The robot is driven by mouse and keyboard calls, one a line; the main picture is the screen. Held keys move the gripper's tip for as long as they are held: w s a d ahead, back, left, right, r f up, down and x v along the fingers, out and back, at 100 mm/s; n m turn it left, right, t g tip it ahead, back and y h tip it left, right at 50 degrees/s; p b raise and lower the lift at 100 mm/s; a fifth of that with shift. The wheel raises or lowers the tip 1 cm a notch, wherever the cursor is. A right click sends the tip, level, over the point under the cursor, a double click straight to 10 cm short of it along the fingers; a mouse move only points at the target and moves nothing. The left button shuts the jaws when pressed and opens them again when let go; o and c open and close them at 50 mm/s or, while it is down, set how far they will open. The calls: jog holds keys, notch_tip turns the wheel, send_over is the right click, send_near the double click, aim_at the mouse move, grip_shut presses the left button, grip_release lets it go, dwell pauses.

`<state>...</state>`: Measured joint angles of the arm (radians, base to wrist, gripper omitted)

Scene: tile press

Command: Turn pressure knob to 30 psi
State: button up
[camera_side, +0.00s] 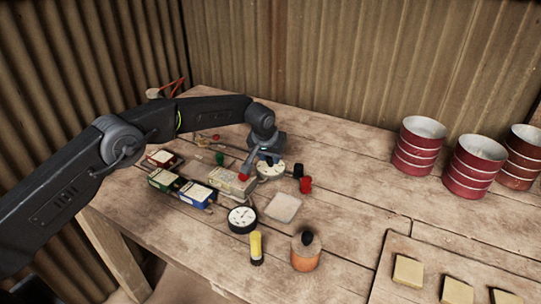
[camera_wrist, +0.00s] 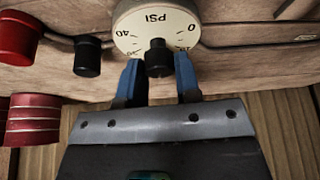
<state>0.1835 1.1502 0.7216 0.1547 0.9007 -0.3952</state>
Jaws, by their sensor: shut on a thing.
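The pressure dial is a round cream face marked PSI (camera_wrist: 150,22), seen upside down in the wrist view, with 0 at the right and 40 at the left. The other numbers are partly covered. A black knob (camera_wrist: 158,58) sits at its lower middle. My gripper (camera_wrist: 159,68) has its blue fingers on either side of this knob, shut on it. In the side view the dial (camera_side: 270,174) lies on the bench under my gripper (camera_side: 268,161), which hides the knob. The exact setting cannot be read.
A black knob (camera_wrist: 88,55) and a red knob (camera_wrist: 18,38) stand close beside the dial. A second dial (camera_side: 241,219), a yellow cylinder (camera_side: 256,249), an orange jar (camera_side: 305,257) and small boxes (camera_side: 198,194) lie nearby. Red cans (camera_side: 474,164) stand at right.

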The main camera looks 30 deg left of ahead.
jog(key=m+h, duration=0.2)
jog(key=m, duration=0.3)
jog(key=shift+a, duration=0.1)
jog(key=m, duration=0.2)
jog(key=m+g+h, duration=0.1)
jog(key=m, duration=0.2)
jog(key=shift+w+h, duration=0.1)
jog(key=shift+h, duration=0.2)
jog(key=shift+m, duration=0.3)
jog(key=o, duration=0.9)
jog(key=shift+r, duration=0.1)
jog(key=v, duration=1.3)
jog(key=shift+w+a+r, duration=0.1)
jog(key=shift+a+r, duration=0.15)
jog(key=shift+r, duration=0.05)
